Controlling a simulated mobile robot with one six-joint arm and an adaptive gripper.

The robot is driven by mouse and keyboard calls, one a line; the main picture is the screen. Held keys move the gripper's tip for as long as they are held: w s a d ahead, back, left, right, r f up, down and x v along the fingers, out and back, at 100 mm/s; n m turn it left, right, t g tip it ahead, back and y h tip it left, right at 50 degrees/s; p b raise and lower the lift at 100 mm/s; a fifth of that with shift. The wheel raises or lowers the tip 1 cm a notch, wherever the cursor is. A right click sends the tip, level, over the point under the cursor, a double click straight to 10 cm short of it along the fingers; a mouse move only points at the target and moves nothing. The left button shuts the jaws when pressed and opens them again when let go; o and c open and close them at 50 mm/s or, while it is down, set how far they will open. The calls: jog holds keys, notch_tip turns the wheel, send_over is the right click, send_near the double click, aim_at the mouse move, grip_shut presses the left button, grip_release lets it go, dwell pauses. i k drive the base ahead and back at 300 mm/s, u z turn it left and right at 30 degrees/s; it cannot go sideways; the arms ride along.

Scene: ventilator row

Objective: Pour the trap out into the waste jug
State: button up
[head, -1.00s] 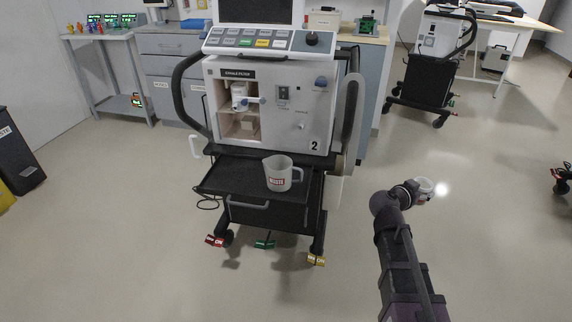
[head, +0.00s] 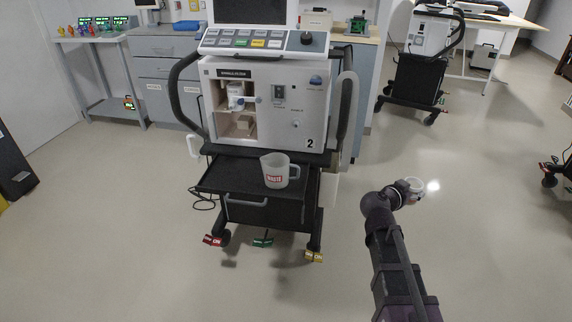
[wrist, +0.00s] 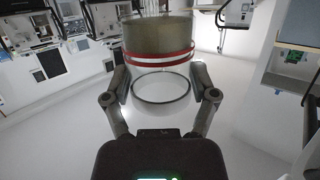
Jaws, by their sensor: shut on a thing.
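The white waste jug (head: 272,168), with a red label and a handle on its right, stands upright on the black shelf (head: 222,181) at the front of ventilator 2. My gripper (head: 410,190) is in the air over the floor, right of the cart and well apart from the jug. In the wrist view my gripper (wrist: 161,78) is shut on the trap (wrist: 158,38), one finger on each side. The trap is a round cup with an olive-grey part, red bands and a clear part ending in a dark ring. I cannot tell its contents.
Ventilator 2 (head: 270,105) stands on a wheeled cart with side handles and coloured pedals. Another cart (head: 415,82) is at the back right. A side table (head: 95,38) and cabinets are behind. The floor around my arm is clear.

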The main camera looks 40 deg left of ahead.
aim_at(275, 166)
jog(key=k, duration=1)
jog(key=u, duration=1.05)
jog(key=i, duration=0.45)
jog(key=z, duration=0.2)
